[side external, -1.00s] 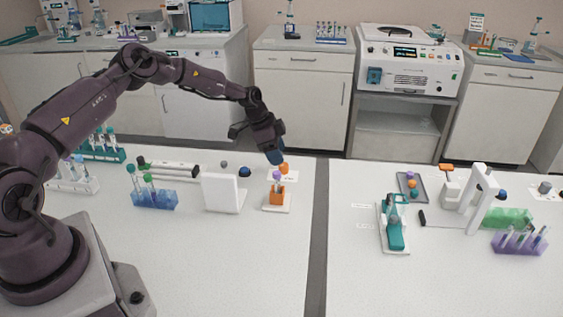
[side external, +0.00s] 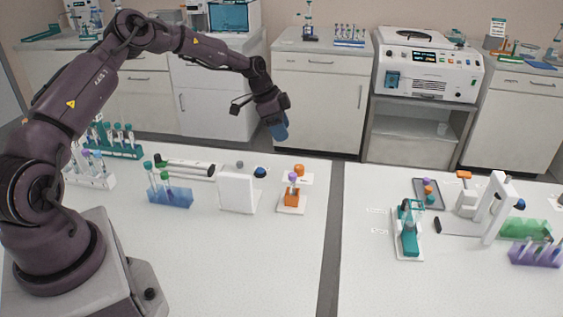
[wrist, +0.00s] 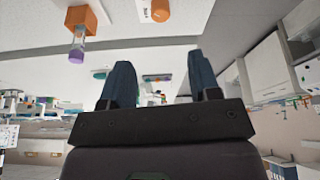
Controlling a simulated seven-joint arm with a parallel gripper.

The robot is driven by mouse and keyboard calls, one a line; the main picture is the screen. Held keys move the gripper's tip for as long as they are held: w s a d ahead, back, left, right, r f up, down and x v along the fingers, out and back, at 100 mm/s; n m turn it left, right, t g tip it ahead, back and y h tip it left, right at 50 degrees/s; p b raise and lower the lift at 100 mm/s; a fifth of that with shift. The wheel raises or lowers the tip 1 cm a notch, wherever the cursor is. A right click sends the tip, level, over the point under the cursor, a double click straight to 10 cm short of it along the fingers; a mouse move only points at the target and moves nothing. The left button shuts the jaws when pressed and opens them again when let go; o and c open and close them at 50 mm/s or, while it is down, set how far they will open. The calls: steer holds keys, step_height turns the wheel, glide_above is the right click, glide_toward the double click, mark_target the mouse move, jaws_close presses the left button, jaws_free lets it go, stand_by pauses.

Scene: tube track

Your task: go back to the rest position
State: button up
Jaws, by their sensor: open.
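My gripper (side external: 277,130) is raised in the air above the back edge of the left table, with its blue fingers pointing down. In the wrist view its two blue fingers (wrist: 160,85) stand apart with nothing between them. An orange block (side external: 291,199) on a white base sits on the left table below and to the right of the gripper. A tube with a purple cap (side external: 293,177) stands upright in the block. The wrist view also shows the orange block (wrist: 86,20) with the purple-capped tube (wrist: 77,46), clear of the fingers.
An orange cap (side external: 299,170) lies behind the block. A white panel (side external: 237,192), a blue tube rack (side external: 170,196) and a white rack (side external: 93,178) stand to the left. A teal device (side external: 408,232) is on the right table, across a dark gap. The air around the gripper is clear.

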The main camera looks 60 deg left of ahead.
steer(key=s+d+r+n+y, duration=0.1)
steer(key=s+d+r+n, duration=0.1)
steer(key=s+d+r, duration=0.4)
steer(key=s+d+r+n+t+y, duration=0.1)
steer(key=s+d+r+n, duration=0.2)
steer(key=s, duration=1.3)
steer(key=s+d+r+n+t, duration=0.1)
steer(key=s+d+r+n, duration=0.1)
steer(key=s+d+r, duration=0.8)
step_height(320, 180, up, 3)
steer(key=shift+s+r+y, duration=0.2)
steer(key=shift+s+y, duration=0.2)
steer(key=shift+c, duration=0.5)
